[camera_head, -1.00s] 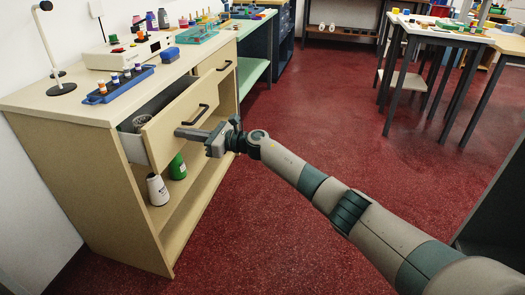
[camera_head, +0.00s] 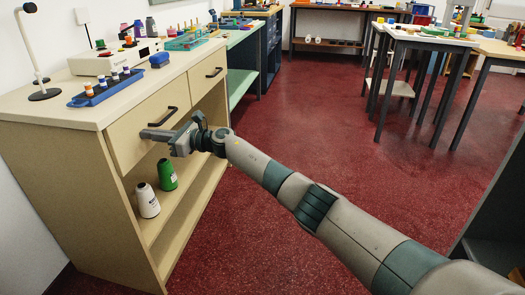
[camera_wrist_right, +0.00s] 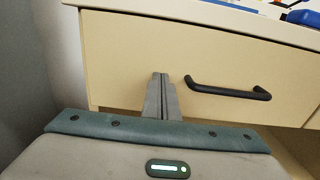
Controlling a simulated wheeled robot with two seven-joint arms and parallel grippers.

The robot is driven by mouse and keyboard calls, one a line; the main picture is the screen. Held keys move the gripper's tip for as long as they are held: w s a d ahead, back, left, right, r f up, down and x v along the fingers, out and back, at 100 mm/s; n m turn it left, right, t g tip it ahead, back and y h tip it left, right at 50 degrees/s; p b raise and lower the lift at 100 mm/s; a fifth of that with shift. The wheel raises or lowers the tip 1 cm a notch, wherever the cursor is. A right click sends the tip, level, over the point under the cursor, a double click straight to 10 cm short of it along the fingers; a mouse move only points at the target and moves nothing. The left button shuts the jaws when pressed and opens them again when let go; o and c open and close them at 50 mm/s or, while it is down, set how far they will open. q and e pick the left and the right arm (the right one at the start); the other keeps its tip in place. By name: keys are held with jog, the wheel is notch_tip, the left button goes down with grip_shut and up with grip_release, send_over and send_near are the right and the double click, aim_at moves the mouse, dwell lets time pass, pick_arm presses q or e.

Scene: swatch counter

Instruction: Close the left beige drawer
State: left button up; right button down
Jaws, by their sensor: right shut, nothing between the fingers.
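The left beige drawer (camera_head: 136,132) sits flush with the cabinet front in the head view, with no gap seen. Its front (camera_wrist_right: 130,50) fills much of the right wrist view. Its black bar handle (camera_head: 158,117) is also in the wrist view (camera_wrist_right: 228,90), to the right of my fingers. My right gripper (camera_head: 146,134) is shut and empty. My left gripper is in neither view.
The second beige drawer (camera_head: 208,76) is shut, to the right. A white cone (camera_head: 147,201) and a green cone (camera_head: 167,175) stand on the open shelf below. A blue rack (camera_head: 106,88), a lamp (camera_head: 42,93) and a white device (camera_head: 118,56) stand on the counter. Red floor (camera_head: 290,110) is clear to the right.

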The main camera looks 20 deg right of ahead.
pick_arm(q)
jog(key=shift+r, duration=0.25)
pick_arm(e)
jog(key=shift+w+r, duration=0.1)
jog(key=shift+r, duration=0.2)
jog(key=shift+a+r, duration=0.1)
jog(key=shift+r, duration=0.05)
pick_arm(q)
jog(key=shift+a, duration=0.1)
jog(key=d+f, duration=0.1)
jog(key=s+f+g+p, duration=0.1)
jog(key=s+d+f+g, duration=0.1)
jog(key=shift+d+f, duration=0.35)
pick_arm(e)
jog(key=v, duration=1.4)
jog(key=shift+f, duration=0.45)
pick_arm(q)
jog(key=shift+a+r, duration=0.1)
